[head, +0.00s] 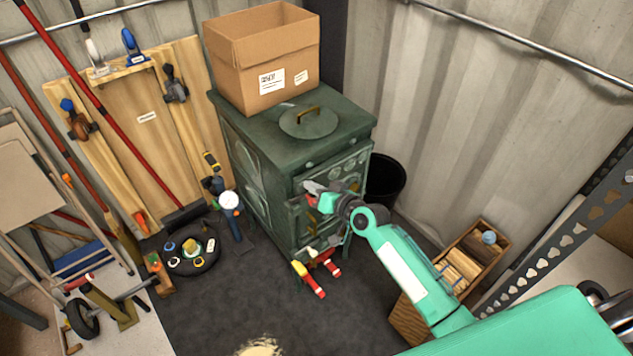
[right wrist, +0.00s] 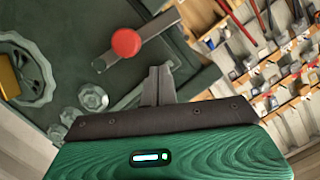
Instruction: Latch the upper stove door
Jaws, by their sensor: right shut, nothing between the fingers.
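The dark green stove (head: 270,185) stands in the corner, its front turned right. My right gripper (head: 316,188) is at the upper part of that front, shut and empty, and covers part of the upper door there. In the right wrist view, a flat metal latch bar with a round red knob (right wrist: 126,42) lies slanted on the green front. The shut fingers (right wrist: 158,80) are just below and right of the knob, apart from it in the picture. I cannot tell whether the latch bar is engaged. My left gripper is not in view.
A cardboard box (head: 265,62) and a round lid (head: 308,122) are on the stove top. A black bin (head: 386,180) stands beside the stove and a wooden crate (head: 470,255) is at the right. Red-handled tools (head: 312,282) are low by the stove front.

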